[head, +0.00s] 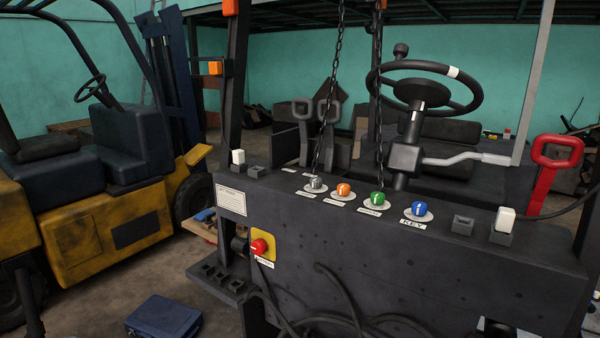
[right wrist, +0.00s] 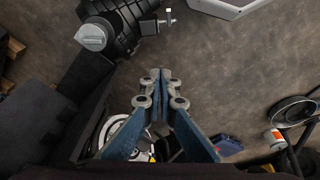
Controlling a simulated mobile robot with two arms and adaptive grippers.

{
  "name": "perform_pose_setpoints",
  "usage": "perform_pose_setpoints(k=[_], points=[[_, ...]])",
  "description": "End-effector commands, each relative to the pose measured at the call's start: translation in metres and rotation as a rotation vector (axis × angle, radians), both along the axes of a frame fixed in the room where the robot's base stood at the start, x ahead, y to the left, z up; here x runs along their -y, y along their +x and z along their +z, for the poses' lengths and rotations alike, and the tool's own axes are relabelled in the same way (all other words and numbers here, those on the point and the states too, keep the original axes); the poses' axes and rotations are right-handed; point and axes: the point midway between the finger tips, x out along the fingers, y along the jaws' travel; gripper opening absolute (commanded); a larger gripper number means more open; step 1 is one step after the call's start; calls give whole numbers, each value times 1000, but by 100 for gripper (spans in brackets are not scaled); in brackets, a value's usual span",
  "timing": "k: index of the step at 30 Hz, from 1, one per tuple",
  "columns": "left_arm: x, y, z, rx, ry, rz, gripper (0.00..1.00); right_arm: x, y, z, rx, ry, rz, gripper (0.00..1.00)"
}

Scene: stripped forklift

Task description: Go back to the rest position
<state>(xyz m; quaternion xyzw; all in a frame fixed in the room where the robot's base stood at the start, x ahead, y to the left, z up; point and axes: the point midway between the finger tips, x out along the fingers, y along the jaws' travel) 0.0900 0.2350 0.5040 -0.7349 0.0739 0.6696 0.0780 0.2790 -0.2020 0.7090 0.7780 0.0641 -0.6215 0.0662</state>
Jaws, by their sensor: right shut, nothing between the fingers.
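My right gripper (right wrist: 160,80) shows in the right wrist view, with its blue fingers together and nothing between them. It hangs over bare brown floor (right wrist: 215,75), apart from the things around it. Neither gripper can be made out in the head view. The dark forklift panel (head: 400,260) fills the front of the head view. It carries silver (head: 315,184), orange (head: 344,189), green (head: 377,199) and blue (head: 419,209) knobs and a red switch on a yellow plate (head: 263,245).
A yellow forklift (head: 105,230) stands at the left. A steering wheel (head: 425,88), hanging chains (head: 333,90) and a red handle (head: 555,160) rise around the panel. Cables (head: 345,295) hang at its front. A blue case (head: 163,318) lies on the floor.

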Motion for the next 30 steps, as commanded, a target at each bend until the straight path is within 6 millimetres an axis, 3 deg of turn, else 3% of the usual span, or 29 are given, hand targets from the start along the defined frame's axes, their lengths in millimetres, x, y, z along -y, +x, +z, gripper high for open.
perform_pose_setpoints(k=[1,6,12,15,21,30], points=[[0,0,-15,0,0,0,44,1,-10,-40,-19,-3,2,0],[0,0,-37,0,0,0,44,7,-49,-134,-54,-7,10,0],[0,0,-63,0,0,0,44,18,-112,-225,-94,-12,19,0],[0,0,-73,0,0,0,44,23,-142,-256,-108,-14,22,0],[0,0,-82,0,0,0,44,31,-181,-284,-126,-18,28,0],[0,0,-83,0,0,0,44,33,-188,-287,-127,-18,29,0]])
